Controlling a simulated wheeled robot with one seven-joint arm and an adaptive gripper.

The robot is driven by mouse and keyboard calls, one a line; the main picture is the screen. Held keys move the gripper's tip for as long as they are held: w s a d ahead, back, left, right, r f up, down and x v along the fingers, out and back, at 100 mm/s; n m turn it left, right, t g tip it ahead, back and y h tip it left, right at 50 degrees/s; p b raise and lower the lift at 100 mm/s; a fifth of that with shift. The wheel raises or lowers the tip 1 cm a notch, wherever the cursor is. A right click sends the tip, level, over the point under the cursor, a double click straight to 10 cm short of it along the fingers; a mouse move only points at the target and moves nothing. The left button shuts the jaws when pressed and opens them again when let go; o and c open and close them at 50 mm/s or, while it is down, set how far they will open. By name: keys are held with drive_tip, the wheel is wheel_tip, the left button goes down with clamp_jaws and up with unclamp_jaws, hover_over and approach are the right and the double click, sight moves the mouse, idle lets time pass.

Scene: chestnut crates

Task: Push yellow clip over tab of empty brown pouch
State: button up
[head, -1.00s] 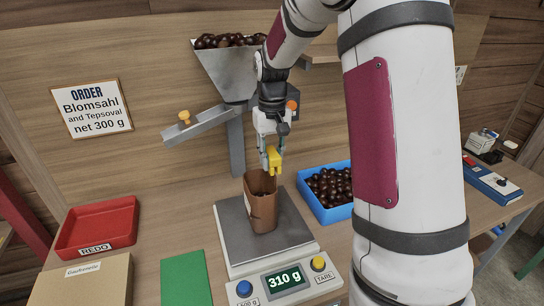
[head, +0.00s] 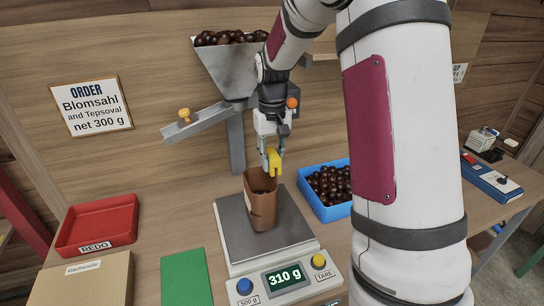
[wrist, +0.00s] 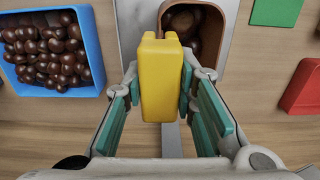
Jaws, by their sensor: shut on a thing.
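My gripper (head: 271,158) is shut on the yellow clip (head: 275,163). The clip also shows between the teal finger pads in the wrist view (wrist: 162,78). The brown pouch (head: 262,207) stands upright and open on the scale. It is not empty: dark chestnuts show inside it in both views. The clip is at the pouch's rim on the far right side in the head view, and it overlaps the rim (wrist: 222,55) in the wrist view. I cannot tell whether they touch. The clip hides part of the rim, and I cannot make out the tab.
The scale (head: 236,236) reads 310 g. A blue crate of chestnuts (head: 338,211) stands close on the right. A hopper with a chute (head: 200,123) is behind. A red REDO tray (head: 128,212), a green mat (head: 186,279) and a cardboard box (head: 84,287) lie left.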

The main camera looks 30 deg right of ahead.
drive_tip(key=shift+f, duration=1.15)
idle(0.5)
drive_tip(key=o, duration=1.1)
drive_tip(key=shift+o, duration=0.2)
wheel_tip(320, 180, up, 10)
drive_tip(key=shift+r, duration=1)
drive_tip(key=shift+s+a+r, duration=0.1)
drive_tip(key=s+a+r+t, duration=0.1)
drive_tip(key=s+a, duration=0.3)
drive_tip(key=s, duration=0.4)
drive_tip(key=s+a+r+n+t, duration=0.1)
drive_tip(key=s+a+r+t, duration=0.1)
drive_tip(key=s+a, duration=0.3)
drive_tip(key=s+a+r+n+t, duration=0.1)
drive_tip(key=s+a, duration=0.3)
drive_tip(key=s, duration=0.7)
drive_tip(key=shift+s+a+r+t, duration=0.15)
drive_tip(key=shift+r+t, duration=0.3)
drive_tip(key=shift+t, duration=0.35)
